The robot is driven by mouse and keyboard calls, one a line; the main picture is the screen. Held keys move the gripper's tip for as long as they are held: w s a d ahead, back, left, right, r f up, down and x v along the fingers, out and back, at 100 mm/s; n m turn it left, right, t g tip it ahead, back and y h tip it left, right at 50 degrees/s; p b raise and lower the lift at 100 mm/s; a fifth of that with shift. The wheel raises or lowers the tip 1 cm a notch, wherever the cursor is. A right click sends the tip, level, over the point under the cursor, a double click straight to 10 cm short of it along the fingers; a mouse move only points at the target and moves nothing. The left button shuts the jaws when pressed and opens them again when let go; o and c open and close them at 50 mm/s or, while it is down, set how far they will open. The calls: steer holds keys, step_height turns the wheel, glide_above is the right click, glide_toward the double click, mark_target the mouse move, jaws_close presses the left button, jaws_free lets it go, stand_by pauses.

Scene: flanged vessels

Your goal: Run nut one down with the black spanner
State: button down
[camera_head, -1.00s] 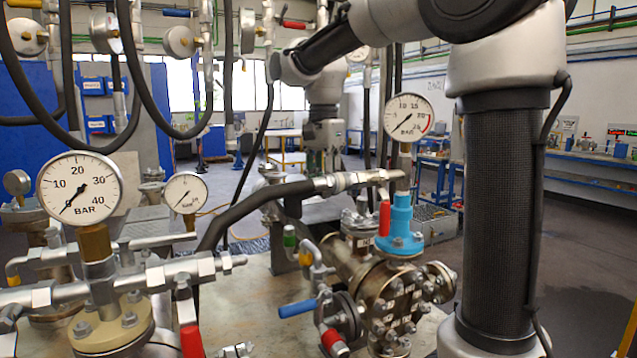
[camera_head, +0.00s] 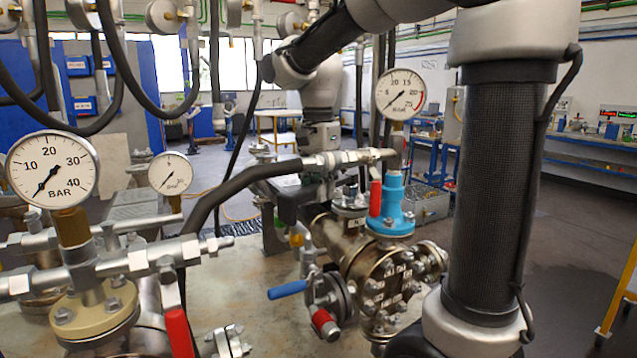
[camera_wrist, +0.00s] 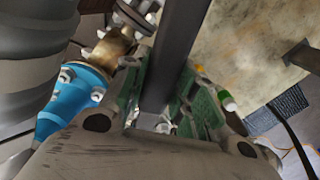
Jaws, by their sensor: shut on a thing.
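The black spanner (camera_wrist: 178,50) shows in the wrist view as a dark bar running up from between my fingers. My gripper (camera_wrist: 166,100) is shut on it, with green pads on both sides. The spanner's working end is not clear. In the head view, my gripper is mostly hidden behind the hose and vessel fittings. The flanged vessel (camera_head: 345,246) lies at centre right in the head view, its end flange ringed with several nuts with small white labels. I cannot tell which label marks nut one. No contact between spanner and nut can be seen.
A blue fitting (camera_head: 391,212) with a red-handled valve tops the vessel; the fitting (camera_wrist: 65,105) is close at left in the wrist view. A blue-handled valve (camera_head: 288,290) juts out in front. A black hose (camera_head: 240,182) and pressure gauges (camera_head: 400,94) crowd the space.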

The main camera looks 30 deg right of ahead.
steer(key=shift+f, duration=1.2)
